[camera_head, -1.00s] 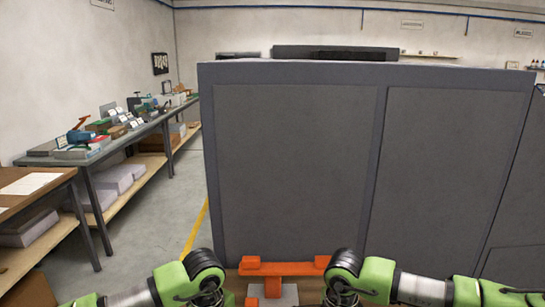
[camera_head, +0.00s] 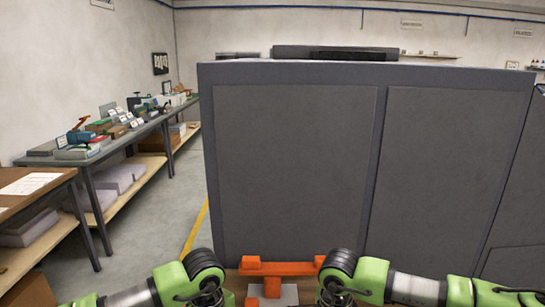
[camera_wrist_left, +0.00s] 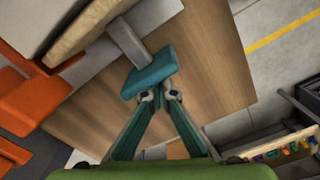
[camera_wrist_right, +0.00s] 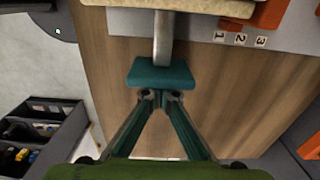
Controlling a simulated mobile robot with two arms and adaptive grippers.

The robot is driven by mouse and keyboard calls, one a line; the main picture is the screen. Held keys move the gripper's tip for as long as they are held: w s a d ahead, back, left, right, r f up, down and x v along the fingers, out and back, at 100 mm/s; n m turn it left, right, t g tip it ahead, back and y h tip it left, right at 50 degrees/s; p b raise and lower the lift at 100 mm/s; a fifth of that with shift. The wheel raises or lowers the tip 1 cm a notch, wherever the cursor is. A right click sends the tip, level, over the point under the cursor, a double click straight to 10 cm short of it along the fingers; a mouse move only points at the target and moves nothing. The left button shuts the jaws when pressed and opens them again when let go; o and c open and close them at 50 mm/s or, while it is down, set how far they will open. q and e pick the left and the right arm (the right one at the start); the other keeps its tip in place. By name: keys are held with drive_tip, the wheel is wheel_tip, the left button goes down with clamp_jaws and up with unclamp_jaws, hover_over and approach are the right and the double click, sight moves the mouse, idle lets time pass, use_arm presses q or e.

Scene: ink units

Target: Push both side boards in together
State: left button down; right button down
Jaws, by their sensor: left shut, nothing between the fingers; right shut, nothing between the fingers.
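In the left wrist view, a teal block (camera_wrist_left: 150,72) sits on the end of a grey rod (camera_wrist_left: 129,42) that runs to a tan-edged board (camera_wrist_left: 88,28). My left gripper (camera_wrist_left: 160,97) is shut and empty, its tips right at the block's near face. In the right wrist view, a matching teal block (camera_wrist_right: 161,75) ends a grey rod (camera_wrist_right: 162,38) running to a tan board (camera_wrist_right: 190,6). My right gripper (camera_wrist_right: 160,97) is shut and empty, its tips at that block. Whether the tips touch the blocks is hard to tell. The head view shows neither gripper.
The blocks stand over a wooden worktop (camera_wrist_right: 240,75). Orange parts (camera_head: 285,268) stand between my arms, also beside the board in the left wrist view (camera_wrist_left: 35,95). Number plates (camera_wrist_right: 240,39) line the right board's base. A large dark cabinet (camera_head: 295,165) stands ahead.

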use_arm(q)
drive_tip(key=shift+a+r, duration=0.35)
drive_tip(key=shift+a, duration=0.5)
drive_tip(key=shift+a+r, duration=0.3)
drive_tip(key=shift+a, duration=0.5)
drive_tip(key=shift+a+r, duration=0.35)
drive_tip(key=shift+a, duration=0.5)
use_arm(e)
drive_tip(key=shift+d+r, duration=0.35)
drive_tip(key=shift+d, duration=0.5)
drive_tip(key=shift+d+r, duration=0.3)
drive_tip(key=shift+d, duration=0.55)
drive_tip(key=shift+d+r, duration=0.35)
drive_tip(key=shift+d, duration=0.5)
use_arm(q)
drive_tip(key=shift+f, duration=0.1)
